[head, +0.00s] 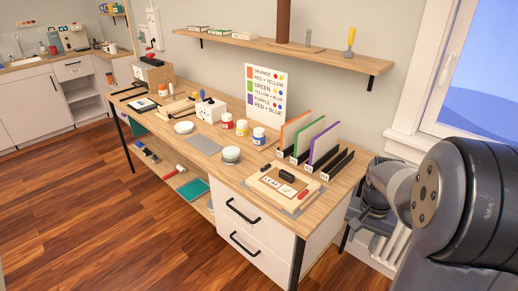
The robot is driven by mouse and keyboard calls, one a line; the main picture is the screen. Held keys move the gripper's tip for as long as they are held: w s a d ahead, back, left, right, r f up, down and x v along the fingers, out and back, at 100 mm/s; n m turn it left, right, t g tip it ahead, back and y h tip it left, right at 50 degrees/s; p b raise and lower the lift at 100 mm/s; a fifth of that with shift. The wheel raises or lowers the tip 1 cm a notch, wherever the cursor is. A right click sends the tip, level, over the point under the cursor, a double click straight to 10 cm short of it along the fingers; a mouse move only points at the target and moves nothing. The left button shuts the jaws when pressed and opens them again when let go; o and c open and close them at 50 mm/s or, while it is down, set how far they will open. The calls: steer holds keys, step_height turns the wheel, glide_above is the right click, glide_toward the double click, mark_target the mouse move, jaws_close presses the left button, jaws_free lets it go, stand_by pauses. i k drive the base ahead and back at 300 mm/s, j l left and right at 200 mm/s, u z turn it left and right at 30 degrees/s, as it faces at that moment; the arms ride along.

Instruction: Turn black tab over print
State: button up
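A pale wooden frame (261,189) lies on the near right end of the bench, on a grey sheet. Inside it is a white print (272,183) with dark lettering and a small picture. A black tab (288,175) sits at the far side of the frame, by the print's upper edge. My gripper (373,203) is dark, right of the bench and apart from the frame. My arm partly covers it, and its fingers are unclear.
Slotted dark holders with orange, green and purple-edged panels (325,143) stand just behind the frame. A wall shelf (285,46) hangs above. The wooden floor (110,210) in front is clear.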

mark_target(263, 169)
steer(key=i+j+z, duration=0.1)
steer(key=i+j, duration=0.45)
steer(key=i+j+z, duration=0.15)
steer(key=i+j, duration=0.35)
steer(key=i+j+z, duration=0.1)
steer(key=i+j, duration=0.35)
steer(key=j, duration=0.25)
